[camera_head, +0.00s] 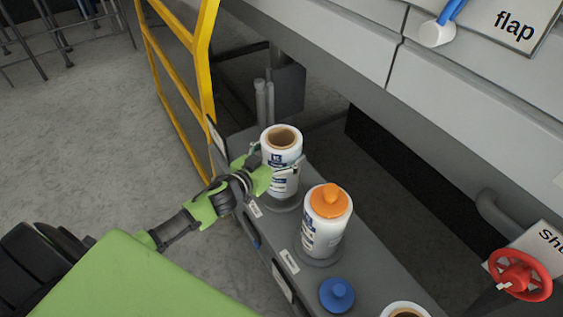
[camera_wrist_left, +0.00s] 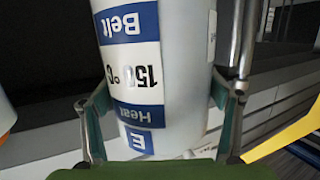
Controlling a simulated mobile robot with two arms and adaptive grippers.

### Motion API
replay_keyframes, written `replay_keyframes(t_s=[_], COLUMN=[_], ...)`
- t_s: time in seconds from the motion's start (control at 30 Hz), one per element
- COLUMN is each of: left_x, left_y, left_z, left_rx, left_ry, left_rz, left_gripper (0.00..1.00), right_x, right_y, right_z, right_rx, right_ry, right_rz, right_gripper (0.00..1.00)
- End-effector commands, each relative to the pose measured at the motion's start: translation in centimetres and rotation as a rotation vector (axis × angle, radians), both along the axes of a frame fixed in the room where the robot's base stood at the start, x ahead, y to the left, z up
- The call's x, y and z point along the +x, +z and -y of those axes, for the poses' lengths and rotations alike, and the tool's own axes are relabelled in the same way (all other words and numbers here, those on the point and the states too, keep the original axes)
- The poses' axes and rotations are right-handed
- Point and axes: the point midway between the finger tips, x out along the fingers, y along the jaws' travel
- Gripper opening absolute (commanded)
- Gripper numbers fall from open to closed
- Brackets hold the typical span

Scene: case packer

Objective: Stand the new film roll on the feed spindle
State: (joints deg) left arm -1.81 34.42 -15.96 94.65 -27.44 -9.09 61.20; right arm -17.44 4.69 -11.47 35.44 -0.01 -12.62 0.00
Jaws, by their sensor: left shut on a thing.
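A white film roll (camera_head: 281,158) with blue-and-white labels and an open brown core stands upright at the far end of a grey bench. My left gripper (camera_head: 277,175) is shut around its side. The left wrist view shows the roll's label (camera_wrist_left: 133,75) between the two fingers. A dark round base lies under this roll; I cannot tell whether the roll rests on it. A second white roll (camera_head: 322,230) with an orange cap (camera_head: 330,200) stands upright nearer on a round base. No bare spindle can be made out. My right gripper is not in view.
A blue knob (camera_head: 337,294) sits on the grey bench (camera_head: 350,255), with another roll top (camera_head: 405,311) at the bottom edge. A yellow guard frame (camera_head: 203,60) stands left. Grey machine panels (camera_head: 470,90) overhang at the right, above a red handwheel (camera_head: 519,275).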

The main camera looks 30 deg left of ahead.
Motion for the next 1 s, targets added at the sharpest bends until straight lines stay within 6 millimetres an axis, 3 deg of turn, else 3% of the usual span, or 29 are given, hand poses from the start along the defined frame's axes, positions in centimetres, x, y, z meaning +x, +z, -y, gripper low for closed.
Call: replay_keyframes(t_s=[0.27,0.73,0.77,0.8,1.0], left_x=[0.1,0.1,-0.1,-0.1,-0.1], left_y=[-3.1,-3.7,-4.0,-4.0,-4.0], left_z=[0.1,0.0,0.0,0.0,0.0], left_rx=[-0.003,-0.002,-0.001,-0.001,-0.001], left_ry=[-0.001,-0.002,0.000,0.000,0.000], left_rz=[0.005,0.005,-0.002,-0.002,-0.002], left_gripper=[0.26,0.26,0.87,0.98,0.99], right_x=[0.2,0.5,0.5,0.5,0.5], right_y=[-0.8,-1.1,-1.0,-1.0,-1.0], right_z=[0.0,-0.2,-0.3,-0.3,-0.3], right_rx=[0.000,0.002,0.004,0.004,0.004], right_ry=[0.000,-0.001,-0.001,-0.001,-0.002], right_rz=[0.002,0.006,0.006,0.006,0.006], right_gripper=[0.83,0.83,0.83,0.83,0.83])
